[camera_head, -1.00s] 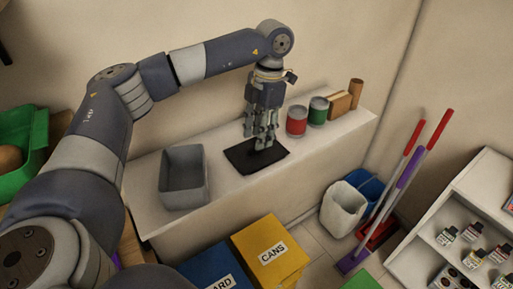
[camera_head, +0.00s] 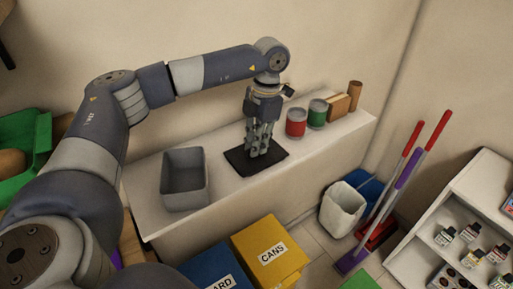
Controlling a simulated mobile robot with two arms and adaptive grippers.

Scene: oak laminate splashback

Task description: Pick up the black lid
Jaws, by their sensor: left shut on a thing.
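The black lid (camera_head: 243,163) is a flat dark square on the white counter, right of the grey bin. My left gripper (camera_head: 258,152) points down over the lid's middle. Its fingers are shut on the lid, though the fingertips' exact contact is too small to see. The lid looks flat and at or very near the counter top. My right gripper is not in view.
An open grey bin (camera_head: 185,193) stands left of the lid. The counter's front edge (camera_head: 300,166) is close to the lid.

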